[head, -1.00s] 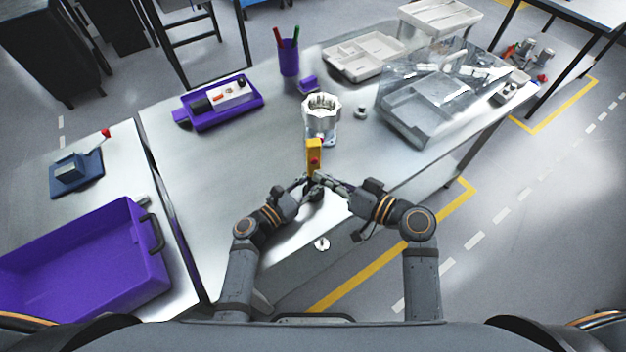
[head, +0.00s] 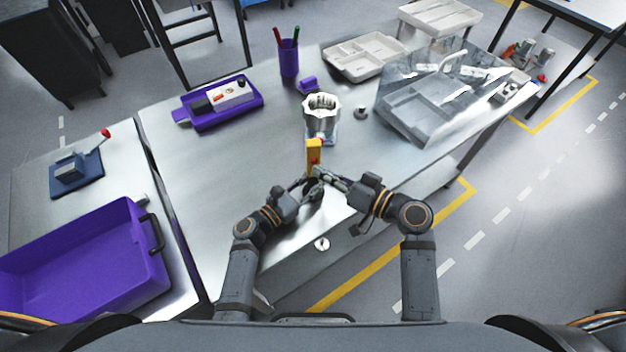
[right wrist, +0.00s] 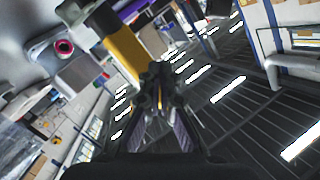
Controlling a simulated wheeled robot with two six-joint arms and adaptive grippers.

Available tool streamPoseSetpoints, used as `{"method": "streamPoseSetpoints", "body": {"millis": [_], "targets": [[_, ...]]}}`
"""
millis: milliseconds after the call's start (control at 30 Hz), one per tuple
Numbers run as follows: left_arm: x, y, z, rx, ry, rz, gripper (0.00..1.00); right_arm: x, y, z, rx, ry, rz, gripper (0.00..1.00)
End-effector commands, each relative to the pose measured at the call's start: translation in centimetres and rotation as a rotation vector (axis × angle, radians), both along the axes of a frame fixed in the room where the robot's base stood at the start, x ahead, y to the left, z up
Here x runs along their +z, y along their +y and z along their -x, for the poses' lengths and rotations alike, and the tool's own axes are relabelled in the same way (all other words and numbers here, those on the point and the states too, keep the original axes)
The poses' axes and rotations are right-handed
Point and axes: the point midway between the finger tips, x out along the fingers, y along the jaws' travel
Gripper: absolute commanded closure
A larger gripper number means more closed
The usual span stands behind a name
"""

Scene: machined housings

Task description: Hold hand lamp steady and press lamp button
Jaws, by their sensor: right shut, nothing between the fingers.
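The hand lamp (head: 314,151) is yellow with a small red spot low on its front. It stands roughly upright near the table's front edge, in front of the metal housing. In the right wrist view its yellow body (right wrist: 124,50) is close, up and left of the fingers. My right gripper (head: 320,171) is shut and empty, just below and right of the lamp's red spot; whether it touches the lamp is unclear. My left gripper (head: 306,181) is low at the lamp's lower end, beside a dark part. Its fingers are too small and overlapped to tell their grip.
The toothed metal housing (head: 321,116) stands close behind the lamp. A purple tray (head: 258,101), a purple pen cup (head: 289,60), a white divided tray (head: 345,74) and a clear bin (head: 410,125) lie farther back. The table's left middle is clear.

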Motion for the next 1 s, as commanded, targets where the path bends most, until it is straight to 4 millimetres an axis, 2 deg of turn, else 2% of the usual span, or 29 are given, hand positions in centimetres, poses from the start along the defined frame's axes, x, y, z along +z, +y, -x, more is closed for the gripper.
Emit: {"method": "streamPoseSetpoints", "body": {"millis": [533, 1000], "targets": [[-0.01, 0.00, 0.00, 0.000, 0.000, 0.000, 1.00, 0.00, 0.00, -0.02, 0.000, 0.000, 0.000, 1.00], [-0.01, 0.00, 0.01, 0.000, 0.000, 0.000, 1.00, 0.03, 0.13, -0.89, 0.000, 0.000, 0.000, 1.00]]}}
